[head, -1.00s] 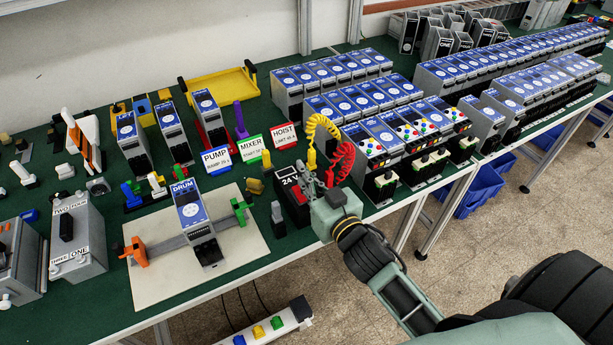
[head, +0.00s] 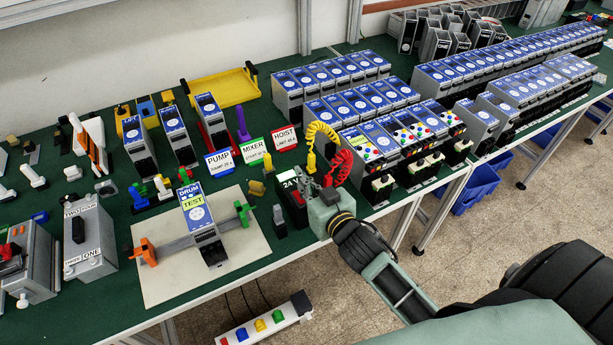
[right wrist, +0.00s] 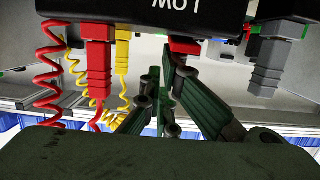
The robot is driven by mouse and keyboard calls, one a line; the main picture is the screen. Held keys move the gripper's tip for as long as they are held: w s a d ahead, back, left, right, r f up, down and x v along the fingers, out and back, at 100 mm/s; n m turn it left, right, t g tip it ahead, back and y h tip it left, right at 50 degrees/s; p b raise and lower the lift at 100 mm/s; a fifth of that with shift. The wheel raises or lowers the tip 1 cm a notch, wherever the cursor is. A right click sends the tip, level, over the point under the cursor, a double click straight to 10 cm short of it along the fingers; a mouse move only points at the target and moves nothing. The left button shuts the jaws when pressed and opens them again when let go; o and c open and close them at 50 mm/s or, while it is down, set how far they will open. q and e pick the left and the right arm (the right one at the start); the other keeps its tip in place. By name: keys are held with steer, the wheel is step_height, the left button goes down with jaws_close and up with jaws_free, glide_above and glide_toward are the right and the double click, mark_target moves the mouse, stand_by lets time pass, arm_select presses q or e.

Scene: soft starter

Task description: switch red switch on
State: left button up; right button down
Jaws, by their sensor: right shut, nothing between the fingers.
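The black 24 V box (head: 292,207) stands near the table's front edge in the head view. In the right wrist view, a small red piece (right wrist: 186,46), which looks like the red switch, shows under the edge of a black body (right wrist: 150,12). My right gripper (head: 313,182) is shut and empty, right beside the 24 V box. In the right wrist view its fingertips (right wrist: 178,62) are just below the red piece; whether they touch it I cannot tell. The DRUM unit (head: 197,222) on the white board shows a yellow-green TEST display. My left gripper is not in view.
A coiled yellow lead (head: 311,150) and a coiled red lead (head: 339,165) stand close to my right gripper. A red and a yellow plug also hang near it in the right wrist view. Rows of blue-topped units (head: 350,110) fill the table behind and to the right.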

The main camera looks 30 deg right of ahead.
steer(key=shift+w+r+p, duration=0.1)
steer(key=shift+r+p, duration=0.35)
steer(key=shift+p, duration=0.1)
steer(key=r+p, duration=0.3)
steer(key=shift+w+r+p, duration=0.3)
steer(key=shift+p, duration=0.05)
steer(key=shift+s+f+b, duration=0.2)
steer(key=shift+s+b, duration=0.35)
steer(key=shift+s, duration=0.1)
steer(key=s+r+b, duration=0.2)
steer(key=s+r, duration=0.2)
steer(key=s, duration=0.4)
steer(key=shift+d, duration=0.15)
steer(key=shift+f, duration=0.1)
